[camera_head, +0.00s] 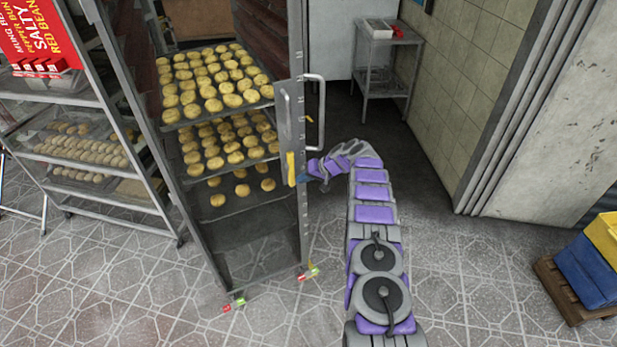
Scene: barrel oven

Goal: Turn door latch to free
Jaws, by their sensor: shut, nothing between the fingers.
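The door latch (285,118) appears as a long grey metal lever on the front edge of the tall rack, standing roughly upright. A yellow piece (291,168) shows at its lower end. A grey D-shaped handle (320,112) is fixed to the right of it on the same edge. My gripper (303,178) is shut and empty, just right of the yellow piece. It is very close to it, and I cannot tell whether it touches. My purple and grey arm reaches up to it from the lower right.
The open rack holds trays of buns (215,82) on several levels. A second rack (80,148) with a red sign stands left. A small metal table (388,70) stands at the back. Blue and yellow crates (590,270) are at the right. The tiled floor at front is clear.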

